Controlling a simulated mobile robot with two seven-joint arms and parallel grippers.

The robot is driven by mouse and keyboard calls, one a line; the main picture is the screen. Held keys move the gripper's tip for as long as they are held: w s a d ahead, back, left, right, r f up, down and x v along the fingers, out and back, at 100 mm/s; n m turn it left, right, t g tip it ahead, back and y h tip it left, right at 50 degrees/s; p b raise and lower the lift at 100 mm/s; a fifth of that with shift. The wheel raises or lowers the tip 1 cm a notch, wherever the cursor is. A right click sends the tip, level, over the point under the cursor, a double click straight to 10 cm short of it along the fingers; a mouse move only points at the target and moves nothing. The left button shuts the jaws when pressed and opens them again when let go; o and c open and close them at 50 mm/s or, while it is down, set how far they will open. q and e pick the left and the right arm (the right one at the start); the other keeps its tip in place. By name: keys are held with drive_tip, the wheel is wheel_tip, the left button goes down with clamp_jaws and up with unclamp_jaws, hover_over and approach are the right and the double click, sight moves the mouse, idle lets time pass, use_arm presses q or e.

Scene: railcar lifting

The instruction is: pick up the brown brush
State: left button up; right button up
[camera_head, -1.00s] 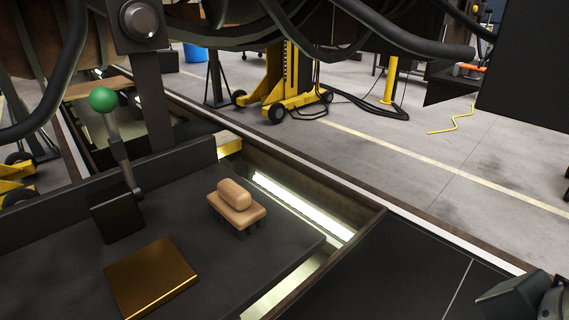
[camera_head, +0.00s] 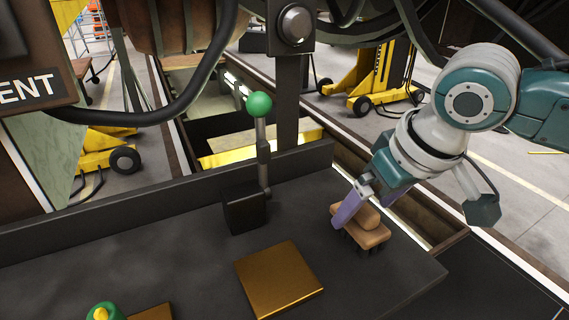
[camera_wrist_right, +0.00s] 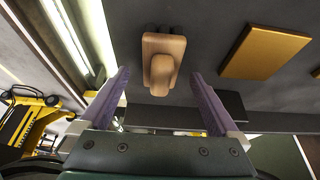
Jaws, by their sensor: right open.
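The brown brush (camera_head: 360,228) stands bristles down on the dark bench top, its rounded handle upward. My right gripper (camera_head: 352,212) has come in from the right, with its purple fingers at the brush; one finger partly covers the brush in the head view. In the right wrist view the brush (camera_wrist_right: 162,62) lies ahead of and between the two spread purple fingers (camera_wrist_right: 160,100), which do not appear to touch it. The right gripper is open and empty. My left gripper is not in view.
A brass plate (camera_head: 279,278) lies left of the brush. A black box (camera_head: 244,208) with a green-knobbed lever (camera_head: 260,106) stands behind it. A green and yellow object (camera_head: 104,311) is at the near left. A raised bench wall (camera_head: 130,212) runs along the back.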

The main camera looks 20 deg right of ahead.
sight(367, 208)
drive_tip(key=x, duration=0.3)
drive_tip(key=shift+s+f, duration=0.1)
drive_tip(key=shift+f, duration=0.15)
clamp_jaws()
idle(0.5)
drive_tip(key=shift+r, duration=0.2)
wheel_tip(367, 208, up, 20)
idle(0.3)
drive_tip(key=shift+f, duration=0.1)
